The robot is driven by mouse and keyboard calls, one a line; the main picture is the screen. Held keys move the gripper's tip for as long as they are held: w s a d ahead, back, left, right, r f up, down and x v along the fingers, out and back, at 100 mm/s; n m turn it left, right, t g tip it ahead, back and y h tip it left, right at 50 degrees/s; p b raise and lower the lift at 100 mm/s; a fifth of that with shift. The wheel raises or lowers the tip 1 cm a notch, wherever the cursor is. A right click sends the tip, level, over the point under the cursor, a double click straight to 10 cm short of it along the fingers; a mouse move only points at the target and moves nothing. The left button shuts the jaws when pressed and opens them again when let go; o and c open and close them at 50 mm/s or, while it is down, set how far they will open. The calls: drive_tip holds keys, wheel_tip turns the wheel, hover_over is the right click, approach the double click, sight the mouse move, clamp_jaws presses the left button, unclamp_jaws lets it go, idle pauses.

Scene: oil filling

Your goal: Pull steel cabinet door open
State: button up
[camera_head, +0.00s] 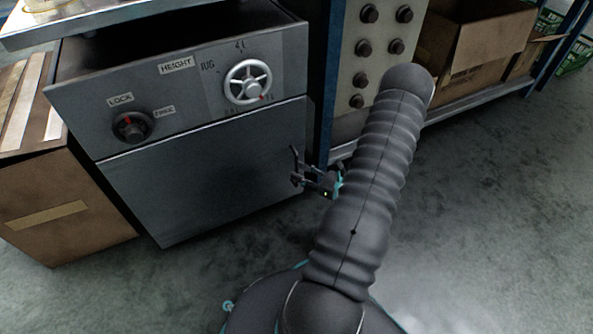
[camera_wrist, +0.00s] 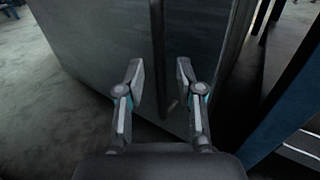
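The steel cabinet (camera_head: 78,77) stands at the left in the head view, under a panel with a lock knob (camera_head: 132,126) and a white handwheel (camera_head: 248,82). Its plain grey door (camera_head: 210,170) looks closed or nearly so. My gripper (camera_head: 297,167) is at the door's right edge, about halfway down. In the wrist view my gripper (camera_wrist: 160,80) is open, its two fingers apart on either side of a dark vertical seam on the cabinet (camera_wrist: 95,45). Nothing is held between the fingers. I cannot tell whether they touch the cabinet.
A cardboard box (camera_head: 60,205) stands left of the cabinet. A blue rack upright (camera_head: 327,80) is close to the cabinet's right side and also shows in the wrist view (camera_wrist: 295,90). Boxes (camera_head: 475,45) sit on the rack. The floor (camera_head: 490,200) at right is clear.

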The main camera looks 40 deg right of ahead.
drive_tip(key=shift+x, duration=1)
clamp_jaws()
